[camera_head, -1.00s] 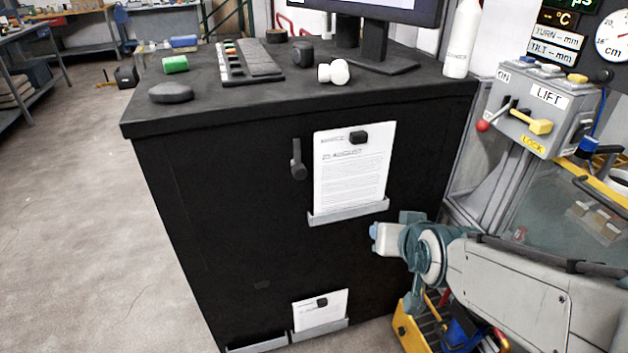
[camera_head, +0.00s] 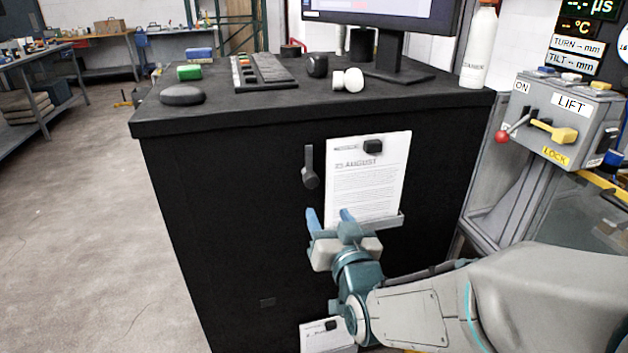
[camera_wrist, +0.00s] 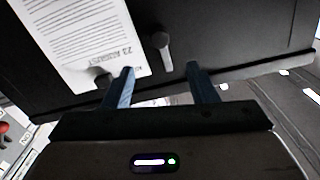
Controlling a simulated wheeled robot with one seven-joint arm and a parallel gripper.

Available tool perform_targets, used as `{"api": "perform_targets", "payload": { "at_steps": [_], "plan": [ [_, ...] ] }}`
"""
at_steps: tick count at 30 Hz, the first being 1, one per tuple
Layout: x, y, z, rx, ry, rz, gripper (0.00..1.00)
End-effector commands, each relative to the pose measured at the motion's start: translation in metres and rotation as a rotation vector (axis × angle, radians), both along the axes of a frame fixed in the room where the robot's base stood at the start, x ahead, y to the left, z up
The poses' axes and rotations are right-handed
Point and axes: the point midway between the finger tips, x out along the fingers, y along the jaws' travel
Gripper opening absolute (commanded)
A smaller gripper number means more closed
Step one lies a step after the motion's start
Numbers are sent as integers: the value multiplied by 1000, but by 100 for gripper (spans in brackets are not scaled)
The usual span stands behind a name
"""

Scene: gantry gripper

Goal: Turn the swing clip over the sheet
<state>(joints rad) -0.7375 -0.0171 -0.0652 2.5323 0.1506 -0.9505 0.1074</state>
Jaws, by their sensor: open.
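The swing clip (camera_head: 310,168) is a dark grey lever on the black cabinet front, left of the sheet, hanging with its round, wider end low; it also shows in the wrist view (camera_wrist: 163,48). The white sheet (camera_head: 366,185) stands upright in a grey ledge (camera_head: 392,221), with a black block (camera_head: 373,146) at its top; the sheet also shows in the wrist view (camera_wrist: 75,35). My gripper (camera_head: 329,215) is open and empty, in front of the sheet's lower left, below the clip. In the wrist view its blue fingers (camera_wrist: 159,82) are apart, touching neither.
The cabinet top (camera_head: 220,110) holds a monitor, a white bottle (camera_head: 479,45), a dark round pad (camera_head: 182,95) and small items. A second sheet (camera_head: 320,336) is low on the front. A lever box (camera_head: 565,120) stands at right. Floor at left is clear.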

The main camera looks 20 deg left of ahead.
Motion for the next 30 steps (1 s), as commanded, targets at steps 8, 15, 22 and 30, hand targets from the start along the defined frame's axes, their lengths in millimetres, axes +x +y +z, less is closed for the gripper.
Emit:
{"api": "perform_targets", "payload": {
  "at_steps": [8, 15, 22, 30],
  "plan": [
    [34, 21, -1, -1, 0, 0, 52],
    [72, 44, 0, -1, 1, 0, 52],
    [96, 58, 0, -1, 0, 0, 52],
    [102, 62, 0, 0, 0, 1, 52]
  ]
}}
